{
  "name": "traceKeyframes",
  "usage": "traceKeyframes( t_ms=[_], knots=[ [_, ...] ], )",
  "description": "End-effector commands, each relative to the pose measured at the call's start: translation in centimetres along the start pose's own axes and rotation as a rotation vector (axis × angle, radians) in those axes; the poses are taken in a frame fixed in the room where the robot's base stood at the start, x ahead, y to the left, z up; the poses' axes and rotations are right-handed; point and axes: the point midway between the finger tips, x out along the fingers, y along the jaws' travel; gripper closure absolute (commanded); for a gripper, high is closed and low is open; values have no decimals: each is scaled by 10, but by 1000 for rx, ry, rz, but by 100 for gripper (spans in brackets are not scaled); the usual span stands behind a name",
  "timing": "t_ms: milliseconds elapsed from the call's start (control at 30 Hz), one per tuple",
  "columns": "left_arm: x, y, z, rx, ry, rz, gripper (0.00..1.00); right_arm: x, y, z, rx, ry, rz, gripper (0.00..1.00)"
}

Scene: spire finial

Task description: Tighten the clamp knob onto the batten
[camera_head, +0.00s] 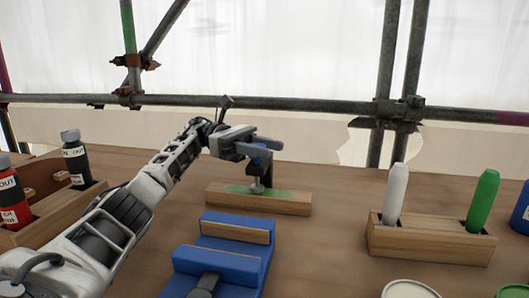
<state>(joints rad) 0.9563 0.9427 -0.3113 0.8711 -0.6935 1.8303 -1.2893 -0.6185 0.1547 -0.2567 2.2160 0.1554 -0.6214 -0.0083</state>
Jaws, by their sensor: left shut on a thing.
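The batten (290,204) is a wooden bar with a green patch on top, lying on the wooden work surface in the middle. A small clamp with a blue and dark body (261,160) stands over the batten; its grey foot appears to meet the green patch. My left gripper (262,146) reaches in from the left and is shut at the top of the clamp, where the clamp knob would be. The gripper's fingers hide the knob. My right gripper is not in view.
A blue fixture with a wooden strip (233,232) sits in front of the batten. A wooden holder (430,242) with a white and a green marker stands right. A wooden tray (45,215) with bottles is left. Open cans are at the front right. Scaffold poles (300,104) cross behind.

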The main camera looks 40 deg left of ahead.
Motion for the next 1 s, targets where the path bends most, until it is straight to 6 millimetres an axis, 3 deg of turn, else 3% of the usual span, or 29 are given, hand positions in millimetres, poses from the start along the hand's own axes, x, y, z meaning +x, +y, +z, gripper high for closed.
traceKeyframes(
  t_ms=[300,733,767,800,1000],
  knots=[
    [0,-1,1,2,-4,-79,86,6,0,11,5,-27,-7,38],
    [1,-2,1,3,-3,-86,86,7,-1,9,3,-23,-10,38],
    [1,-2,1,3,-3,-86,55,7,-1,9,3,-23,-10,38],
    [1,-2,1,3,-3,-86,44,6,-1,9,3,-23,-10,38],
    [0,-2,1,2,-2,-85,41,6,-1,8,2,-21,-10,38]
  ],
)
